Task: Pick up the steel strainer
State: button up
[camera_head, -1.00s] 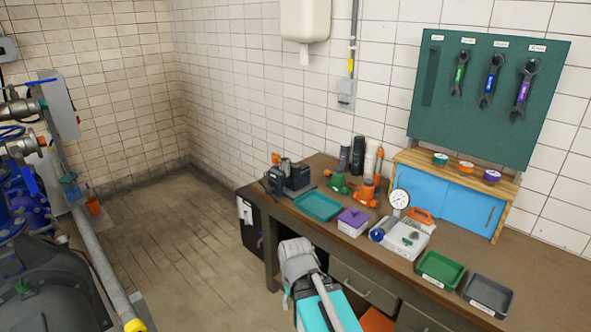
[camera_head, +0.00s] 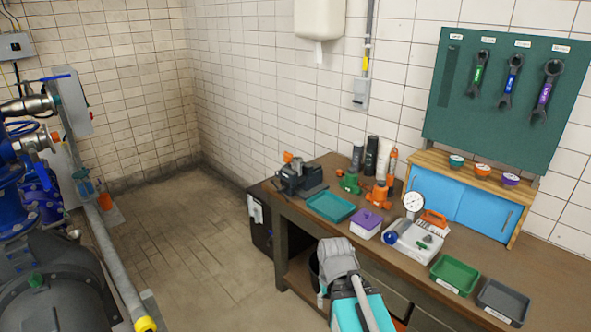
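I cannot pick out the steel strainer for certain. A shiny steel cylinder (camera_head: 28,105) sits on the pipework at the far left, and a small shiny piece (camera_head: 74,234) shows beside the dark pump; I cannot tell whether either is the strainer. My grey and teal arm shows at the bottom, in front of the workbench. My gripper's fingers do not show.
The workbench (camera_head: 300,213) holds a vise (camera_head: 299,179), teal tray (camera_head: 330,206), purple-lidded box (camera_head: 366,223), pressure gauge (camera_head: 413,203), green tray (camera_head: 454,274) and grey tray (camera_head: 502,301). Wrenches hang on a green board (camera_head: 500,95). The floor (camera_head: 190,240) between pump and bench is clear.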

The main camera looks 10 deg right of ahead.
aim_at(297, 167)
jog(key=z, duration=0.1)
jog(key=i, duration=1)
jog(key=u, duration=0.1)
